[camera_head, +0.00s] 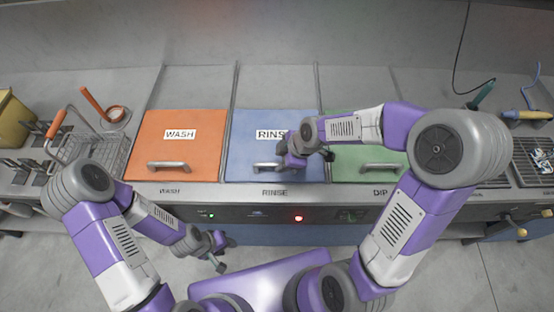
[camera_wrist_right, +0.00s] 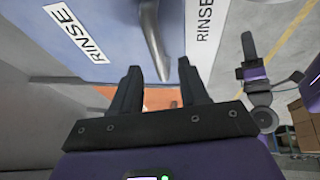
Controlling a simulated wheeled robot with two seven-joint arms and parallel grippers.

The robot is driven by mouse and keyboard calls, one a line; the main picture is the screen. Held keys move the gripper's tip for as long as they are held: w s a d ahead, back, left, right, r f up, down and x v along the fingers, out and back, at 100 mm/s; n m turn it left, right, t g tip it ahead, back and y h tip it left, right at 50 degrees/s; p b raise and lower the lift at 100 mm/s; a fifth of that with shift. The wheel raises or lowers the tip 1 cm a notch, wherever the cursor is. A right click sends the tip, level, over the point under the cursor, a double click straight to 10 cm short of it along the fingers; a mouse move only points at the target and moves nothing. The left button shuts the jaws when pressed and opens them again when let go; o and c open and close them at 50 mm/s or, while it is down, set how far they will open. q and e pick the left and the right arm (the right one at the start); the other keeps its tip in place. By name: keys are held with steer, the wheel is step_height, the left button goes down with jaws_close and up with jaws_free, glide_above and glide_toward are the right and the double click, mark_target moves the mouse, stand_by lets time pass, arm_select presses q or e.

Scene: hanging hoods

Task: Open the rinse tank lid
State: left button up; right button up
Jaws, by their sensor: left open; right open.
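The blue rinse tank lid (camera_head: 250,145) lies flat and closed in the middle of the counter, marked RINSE. Its metal bar handle (camera_head: 262,165) is near the front edge, partly hidden by my right gripper (camera_head: 287,157). In the right wrist view the lid (camera_wrist_right: 110,15) also shows, and its handle (camera_wrist_right: 153,40) is just beyond my open right gripper (camera_wrist_right: 160,78), in line with the gap between the fingers. I see no contact. My left gripper (camera_head: 220,252) is open and empty, low in front of the counter, away from the lid.
The orange wash lid (camera_head: 182,140) is closed at left, and the green dip lid (camera_head: 360,160) is closed at right, partly under my right arm. A wire basket (camera_head: 100,150) stands further left. A control panel with a red light (camera_head: 298,218) runs below the lids.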

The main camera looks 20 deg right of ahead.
mark_target(275, 164)
steer(key=x, duration=0.3)
steer(key=shift+w+f, duration=0.2)
steer(key=shift+c, duration=0.2)
jaws_close()
